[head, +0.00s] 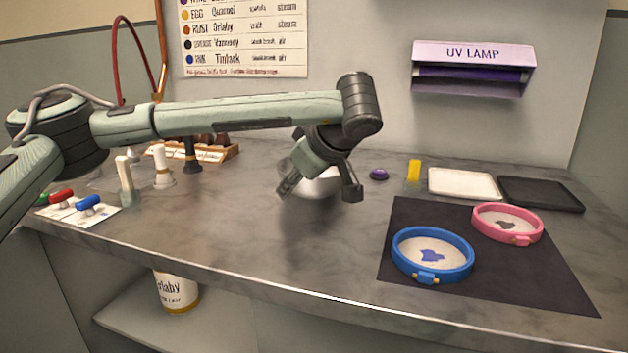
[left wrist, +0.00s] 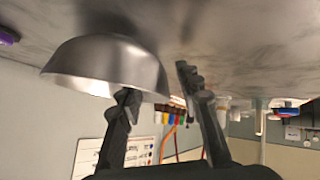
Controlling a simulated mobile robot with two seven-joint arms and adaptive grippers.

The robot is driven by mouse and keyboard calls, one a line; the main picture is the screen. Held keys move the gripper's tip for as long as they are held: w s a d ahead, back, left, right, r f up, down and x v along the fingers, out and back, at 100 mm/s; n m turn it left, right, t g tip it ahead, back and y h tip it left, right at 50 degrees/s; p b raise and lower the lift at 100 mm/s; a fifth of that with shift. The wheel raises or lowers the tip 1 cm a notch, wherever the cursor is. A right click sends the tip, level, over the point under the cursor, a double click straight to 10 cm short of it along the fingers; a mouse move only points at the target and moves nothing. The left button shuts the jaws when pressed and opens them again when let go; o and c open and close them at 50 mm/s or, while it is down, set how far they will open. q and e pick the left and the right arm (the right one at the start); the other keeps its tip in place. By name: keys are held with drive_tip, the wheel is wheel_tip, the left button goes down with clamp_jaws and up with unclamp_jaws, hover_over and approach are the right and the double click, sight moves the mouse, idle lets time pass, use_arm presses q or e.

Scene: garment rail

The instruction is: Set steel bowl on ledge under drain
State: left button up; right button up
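The steel bowl (head: 318,184) sits on the grey counter, partly hidden behind my left gripper (head: 319,191). The gripper points down at it with its fingers spread. In the left wrist view, which is upside down, the shiny bowl (left wrist: 95,62) is at the left. One finger overlaps its rim and the other stands apart to the right, with the bowl's near rim between them. I cannot tell whether a finger touches it. A pale lower shelf (head: 135,325) shows under the counter; I cannot make out a drain. My right gripper is out of view.
A blue hoop (head: 433,255) and a pink hoop (head: 508,224) lie on a black mat (head: 550,278) at right. Trays and a purple disc (head: 379,174) lie behind. Stamps (head: 125,180) stand at left. A labelled tub (head: 175,291) stands on the lower shelf. The front middle counter is clear.

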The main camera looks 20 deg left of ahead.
use_arm(q)
drive_tip(key=shift+w+a+f, duration=0.4)
drive_tip(key=shift+f, duration=0.05)
drive_tip(key=shift+c, duration=0.4)
clamp_jaws()
drive_tip(key=shift+r, duration=0.15)
